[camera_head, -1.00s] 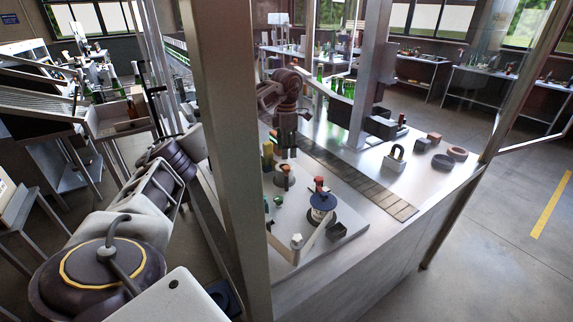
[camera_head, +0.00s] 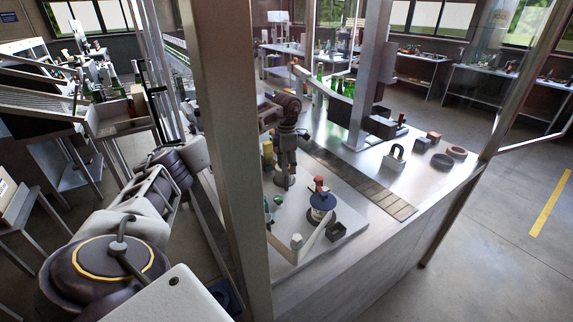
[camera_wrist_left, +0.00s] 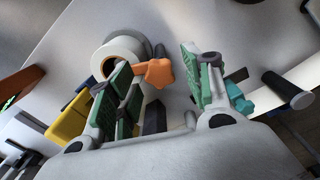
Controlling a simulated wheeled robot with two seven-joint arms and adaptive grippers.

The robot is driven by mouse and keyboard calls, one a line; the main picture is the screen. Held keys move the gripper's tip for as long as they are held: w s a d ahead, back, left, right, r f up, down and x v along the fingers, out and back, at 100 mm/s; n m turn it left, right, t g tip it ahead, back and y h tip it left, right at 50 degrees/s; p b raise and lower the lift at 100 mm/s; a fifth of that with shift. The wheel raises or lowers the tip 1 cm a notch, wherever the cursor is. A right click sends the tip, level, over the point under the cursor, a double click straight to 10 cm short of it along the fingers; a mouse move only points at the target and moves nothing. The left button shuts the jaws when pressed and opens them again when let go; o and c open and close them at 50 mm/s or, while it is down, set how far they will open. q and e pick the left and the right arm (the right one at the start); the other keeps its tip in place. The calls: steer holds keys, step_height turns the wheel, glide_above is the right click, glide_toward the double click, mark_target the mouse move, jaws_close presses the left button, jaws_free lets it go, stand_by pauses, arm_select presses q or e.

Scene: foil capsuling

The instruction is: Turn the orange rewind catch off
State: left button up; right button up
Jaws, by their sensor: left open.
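The orange catch (camera_wrist_left: 158,72) is a small lobed knob. In the left wrist view it sits beside a white ring-shaped roll (camera_wrist_left: 103,59), in the gap between my left gripper's fingers. My left gripper (camera_wrist_left: 165,82) is open, with green ribbed pads on either side of the catch; I cannot tell whether either pad touches it. In the head view the left gripper (camera_head: 284,182) points down at the pale plate on the bench, and it hides the catch there. My right gripper is in neither view.
A yellow block (camera_wrist_left: 73,119) and a teal part (camera_wrist_left: 238,98) lie close to the fingers. In the head view a blue spool with a red top (camera_head: 321,201) stands right of the gripper. A grey post (camera_head: 228,150) crosses the view in front.

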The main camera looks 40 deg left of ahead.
arm_select(q)
steer(key=c, duration=0.9)
steer(key=shift+c, duration=0.6)
